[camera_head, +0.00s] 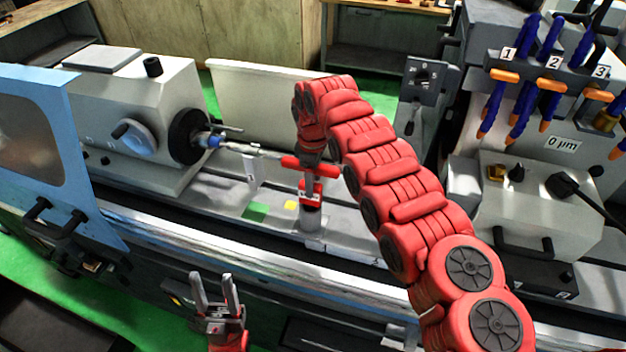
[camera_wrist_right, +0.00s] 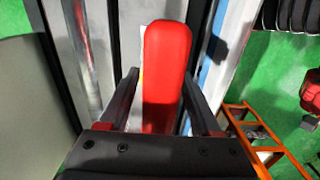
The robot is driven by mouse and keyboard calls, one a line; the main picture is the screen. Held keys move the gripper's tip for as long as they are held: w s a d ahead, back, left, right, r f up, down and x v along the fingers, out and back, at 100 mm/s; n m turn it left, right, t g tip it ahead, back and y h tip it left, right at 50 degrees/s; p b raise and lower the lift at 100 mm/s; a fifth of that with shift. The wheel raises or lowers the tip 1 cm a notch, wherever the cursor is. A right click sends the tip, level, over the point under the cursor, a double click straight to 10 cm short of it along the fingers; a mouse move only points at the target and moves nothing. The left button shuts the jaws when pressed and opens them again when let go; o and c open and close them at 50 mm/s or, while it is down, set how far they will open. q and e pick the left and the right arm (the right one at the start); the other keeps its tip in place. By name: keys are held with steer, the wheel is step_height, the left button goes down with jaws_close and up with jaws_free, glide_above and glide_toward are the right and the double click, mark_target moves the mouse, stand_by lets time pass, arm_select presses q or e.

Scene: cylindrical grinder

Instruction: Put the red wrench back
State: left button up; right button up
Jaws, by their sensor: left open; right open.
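The red wrench (camera_head: 290,161) shows in the head view at the centre of the machine bed, with a red bar crosswise under my right gripper. A further red part with a pale label sits just below it, above a grey post (camera_head: 313,222). In the right wrist view the red handle (camera_wrist_right: 167,70) stands between the two fingers of my right gripper (camera_wrist_right: 163,95), which is open with one finger on each side; contact is unclear. My right gripper (camera_head: 309,158) points down in the head view. My left gripper (camera_head: 213,283) is open and empty in front of the machine.
The grey headstock (camera_head: 150,95) with its black chuck stands left, and a blue door panel (camera_head: 60,150) is at the far left. Numbered blue-and-orange hoses (camera_head: 550,85) hang right. An orange frame (camera_wrist_right: 250,135) stands on the green floor in the wrist view.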

steer(key=shift+r, duration=0.2)
step_height(320, 180, up, 5)
steer(key=b, duration=0.2)
steer(key=shift+a+b, duration=0.15)
steer(key=shift+b, duration=0.25)
step_height(320, 180, up, 6)
steer(key=p, duration=0.3)
steer(key=shift+s+d+r+p, duration=0.1)
steer(key=shift+d+r+p, duration=0.1)
steer(key=shift+r+p, duration=0.4)
steer(key=shift+f, duration=0.2)
steer(key=shift+a, duration=0.1)
